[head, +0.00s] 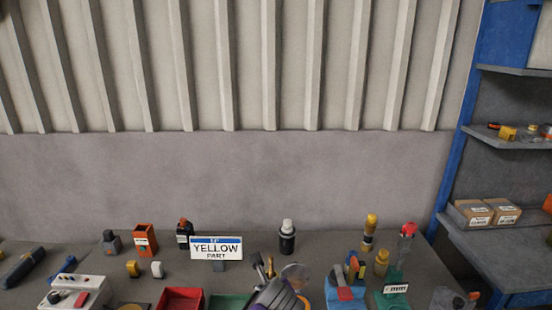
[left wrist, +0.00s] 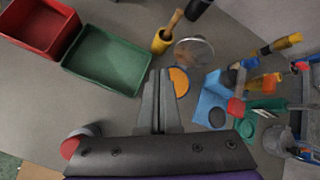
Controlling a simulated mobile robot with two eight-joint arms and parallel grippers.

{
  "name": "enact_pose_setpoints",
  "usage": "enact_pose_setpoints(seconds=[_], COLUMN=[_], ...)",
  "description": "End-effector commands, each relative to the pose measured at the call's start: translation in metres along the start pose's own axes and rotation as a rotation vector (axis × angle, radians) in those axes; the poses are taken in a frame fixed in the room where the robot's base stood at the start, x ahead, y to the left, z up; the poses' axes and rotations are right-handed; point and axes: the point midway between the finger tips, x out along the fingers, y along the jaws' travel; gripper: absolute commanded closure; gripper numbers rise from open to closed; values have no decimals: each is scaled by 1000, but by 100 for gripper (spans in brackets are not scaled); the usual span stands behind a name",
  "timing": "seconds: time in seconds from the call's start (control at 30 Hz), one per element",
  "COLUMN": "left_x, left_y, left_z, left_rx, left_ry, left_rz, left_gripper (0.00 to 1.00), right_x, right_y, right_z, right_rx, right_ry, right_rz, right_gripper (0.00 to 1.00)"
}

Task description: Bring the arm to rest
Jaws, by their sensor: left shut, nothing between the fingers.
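My left gripper (left wrist: 158,98) is shut and empty in the left wrist view, its two fingers together above the grey bench top. In the head view, part of my left arm and gripper (head: 278,295) shows at the bottom middle, cut off by the lower edge. It is right of a green bin (head: 228,303) and left of a blue holder (head: 345,298). A round clear disc (left wrist: 193,52) and an orange disc (left wrist: 179,81) lie close to the fingertips in the left wrist view. My right gripper is in neither view.
A red bin (head: 180,299) sits left of the green bin. A sign reading "YELLOW PART" (head: 216,248) stands behind them. A dark bottle (head: 287,240) stands at the back. Tools and a green holder (head: 391,299) crowd the right. A shelf unit (head: 510,240) stands far right.

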Motion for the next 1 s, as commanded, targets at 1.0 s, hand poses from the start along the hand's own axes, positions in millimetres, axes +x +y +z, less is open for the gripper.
enact_pose_setpoints(seconds=[1.0], left_x=[-80], left_y=[276], left_z=[-109], left_rx=[-2557], left_ry=[-54], left_rz=[398], left_gripper=[100], right_x=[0], right_y=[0], right_z=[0], right_rx=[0], right_ry=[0], right_rz=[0], right_gripper=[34])
